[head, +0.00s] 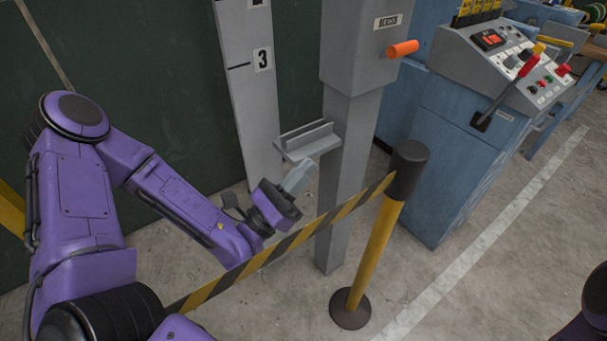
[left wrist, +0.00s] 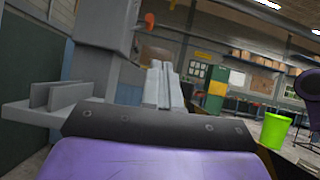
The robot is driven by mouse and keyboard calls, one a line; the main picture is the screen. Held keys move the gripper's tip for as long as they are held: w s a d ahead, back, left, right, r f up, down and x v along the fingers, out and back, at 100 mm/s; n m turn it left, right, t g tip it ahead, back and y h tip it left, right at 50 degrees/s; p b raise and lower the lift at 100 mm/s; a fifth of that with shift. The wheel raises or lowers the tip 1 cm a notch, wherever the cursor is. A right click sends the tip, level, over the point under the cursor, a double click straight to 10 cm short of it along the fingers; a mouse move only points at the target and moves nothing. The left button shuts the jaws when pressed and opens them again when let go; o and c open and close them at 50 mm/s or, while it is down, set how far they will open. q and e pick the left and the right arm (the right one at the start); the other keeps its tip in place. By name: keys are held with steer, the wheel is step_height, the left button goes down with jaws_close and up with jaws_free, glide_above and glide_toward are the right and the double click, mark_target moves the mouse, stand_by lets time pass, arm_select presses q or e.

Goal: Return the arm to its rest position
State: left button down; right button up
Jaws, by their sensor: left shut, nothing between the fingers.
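My left arm, purple, comes in from the left in the head view and reaches past the striped barrier tape. My left gripper (head: 299,178) is shut and empty, just in front of and below the small grey shelf bracket (head: 312,146) on the grey post. In the left wrist view the shut grey fingers (left wrist: 163,85) point away from me, and the bracket (left wrist: 38,113) shows at the left, apart from them. At the lower right edge of the head view, only a dark and purple part of my right arm shows. My right gripper is out of frame.
Striped tape (head: 290,242) runs from lower left to a yellow barrier post (head: 377,250). The grey column (head: 351,150) has an orange handle (head: 402,49). A blue control console (head: 445,150) stands at right. A green bin (left wrist: 274,131) stands at right in the left wrist view.

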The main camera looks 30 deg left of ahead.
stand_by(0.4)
arm_select(q)
step_height(320, 180, down, 19)
steer(key=w+a+m+g+y, duration=0.2)
steer(key=m+g+y, duration=0.55)
steer(key=m, duration=0.75)
steer(key=s+a+f+m+g+y, duration=0.2)
steer(key=s+f+m+g, duration=0.3)
steer(key=s+f, duration=0.4)
steer(key=s+a+f+m+g+y, duration=0.3)
steer(key=s+a+f+m+g, duration=0.2)
steer(key=s, duration=0.8)
step_height(320, 180, down, 4)
steer(key=shift+s+a+f+m+g, duration=0.15)
steer(key=shift+s+m+g, duration=0.2)
steer(key=shift+g, duration=0.7)
steer(key=shift+y, duration=0.25)
